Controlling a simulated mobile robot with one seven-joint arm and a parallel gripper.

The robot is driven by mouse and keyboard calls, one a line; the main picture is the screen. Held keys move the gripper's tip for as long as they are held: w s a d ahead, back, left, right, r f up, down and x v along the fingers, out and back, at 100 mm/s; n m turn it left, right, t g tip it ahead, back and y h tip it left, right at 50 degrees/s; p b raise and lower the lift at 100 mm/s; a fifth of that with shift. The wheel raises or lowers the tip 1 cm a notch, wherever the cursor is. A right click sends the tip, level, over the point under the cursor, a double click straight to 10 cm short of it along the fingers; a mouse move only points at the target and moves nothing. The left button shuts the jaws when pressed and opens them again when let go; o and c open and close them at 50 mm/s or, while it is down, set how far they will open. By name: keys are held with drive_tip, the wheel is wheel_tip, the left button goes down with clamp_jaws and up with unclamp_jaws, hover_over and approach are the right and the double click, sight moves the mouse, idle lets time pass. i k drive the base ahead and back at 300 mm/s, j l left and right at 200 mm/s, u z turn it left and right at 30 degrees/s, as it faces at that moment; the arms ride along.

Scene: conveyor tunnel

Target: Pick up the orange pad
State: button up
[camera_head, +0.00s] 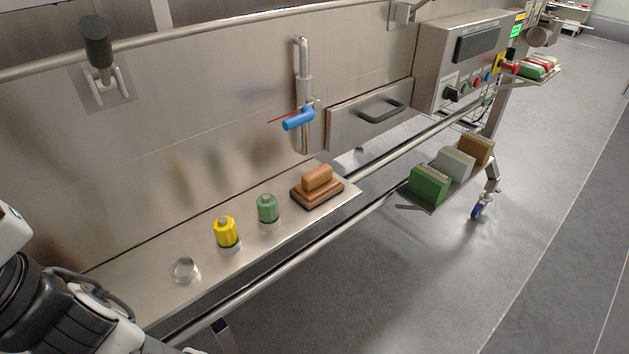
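An orange pad (317,178) with a rounded top rests on a wider, darker brown base at the right end of the steel shelf (140,290). I cannot tell whether the orange part and the brown base are one piece. Nothing covers the pad from this side. My gripper is not in view. Only white and black links of my arm show at the lower left, well apart from the pad.
A green-capped item (267,208), a yellow-capped item (227,232) and a clear round piece (184,269) stand left of the pad. A blue-handled valve (298,120) is on the wall above. A lower rail (300,258) runs along the front. Green (430,184), white (455,161) and brown (477,148) blocks sit farther right.

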sight(318, 185)
drive_tip(key=u, duration=1.45)
drive_tip(key=k+l+u, duration=0.2)
drive_tip(key=l, duration=0.15)
drive_tip(key=k+l+u, duration=0.15)
drive_tip(key=l, duration=0.2)
drive_tip(key=k+l+z, duration=0.15)
drive_tip(key=l, duration=0.25)
drive_tip(key=l+z, duration=0.1)
drive_tip(key=l, duration=0.3)
drive_tip(key=k+j+u, duration=0.1)
drive_tip(key=j+u, duration=0.2)
